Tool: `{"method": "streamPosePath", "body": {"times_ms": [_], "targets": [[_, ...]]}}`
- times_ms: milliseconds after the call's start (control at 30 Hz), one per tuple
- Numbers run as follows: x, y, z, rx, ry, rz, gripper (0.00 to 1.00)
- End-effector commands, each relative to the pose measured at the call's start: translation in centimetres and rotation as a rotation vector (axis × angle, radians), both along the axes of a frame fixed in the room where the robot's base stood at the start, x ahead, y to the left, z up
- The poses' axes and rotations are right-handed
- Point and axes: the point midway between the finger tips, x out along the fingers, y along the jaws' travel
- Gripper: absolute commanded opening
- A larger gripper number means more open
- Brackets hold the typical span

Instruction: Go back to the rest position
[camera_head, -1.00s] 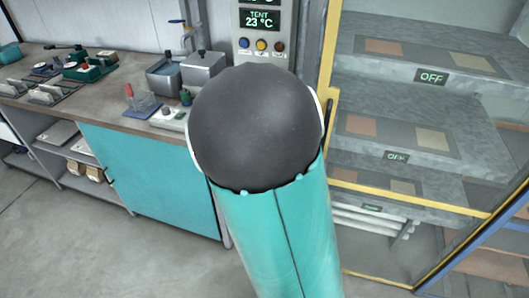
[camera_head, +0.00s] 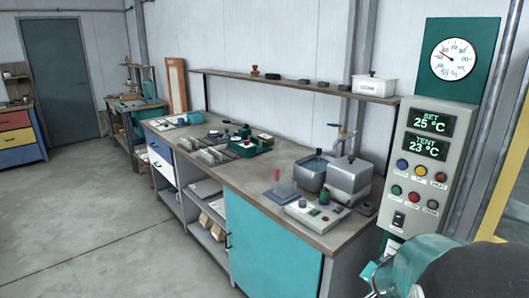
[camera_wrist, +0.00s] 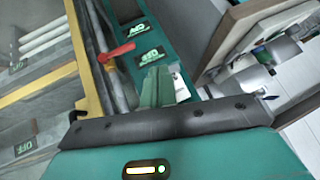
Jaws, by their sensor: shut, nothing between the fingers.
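In the wrist view, my gripper (camera_wrist: 158,85) shows as two green fingers close together, shut and empty. It stands out beyond the dark edge of my wrist housing. Behind it are a teal panel with lit green displays (camera_wrist: 152,54) and a red lever (camera_wrist: 116,53), all tilted in the picture. In the head view, a teal and dark part of my arm fills the lower right corner. I cannot make out the fingers there.
A workbench (camera_head: 262,258) with a metal basin (camera_head: 349,183) and tools runs along the wall. A control panel (camera_head: 424,165) reads SET 25 °C and TENT 23 °C. A gauge (camera_head: 454,59) hangs above it. The floor (camera_head: 85,235) at left is clear.

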Motion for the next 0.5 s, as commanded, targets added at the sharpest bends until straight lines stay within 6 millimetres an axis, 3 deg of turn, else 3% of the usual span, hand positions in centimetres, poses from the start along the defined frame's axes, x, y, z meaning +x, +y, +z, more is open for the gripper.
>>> {"method": "streamPosePath", "body": {"times_ms": [200,367,500], "targets": [[-2.3,8.2,4.6,0.142,0.024,0.279,0.0],[-5.9,12.9,8.4,0.151,0.059,0.483,0.0],[-10.0,15.9,11.4,0.096,0.105,0.637,0.0]]}}
